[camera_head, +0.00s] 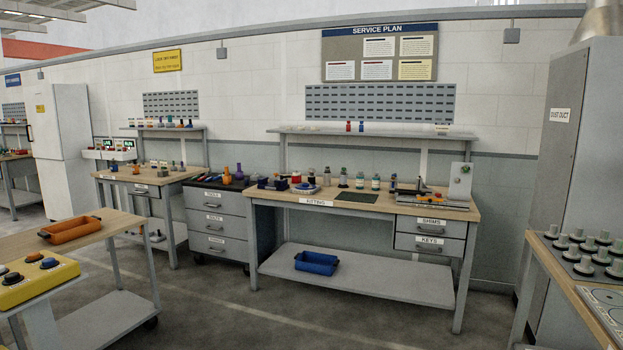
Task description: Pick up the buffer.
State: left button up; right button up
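I cannot tell which thing is the buffer; the small parts are too far off to make out. Several small parts and bottles stand along the back of the long workbench (335,205) across the room. A grey fixture with an upright plate (459,183) sits at that bench's right end. On the near right table, several dark round parts with pale tops (588,248) stand on a dark plate. Neither of my grippers is in view.
An orange tray (70,229) and a yellow button box (38,280) are at left. A blue bin (317,263) lies on the long bench's lower shelf. A drawer cabinet (215,222) adjoins the bench. A grey cabinet (570,140) stands at right. The middle floor is clear.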

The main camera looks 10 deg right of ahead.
aim_at(310, 178)
jog(key=i+u, duration=0.15)
jog(key=i, duration=2.35)
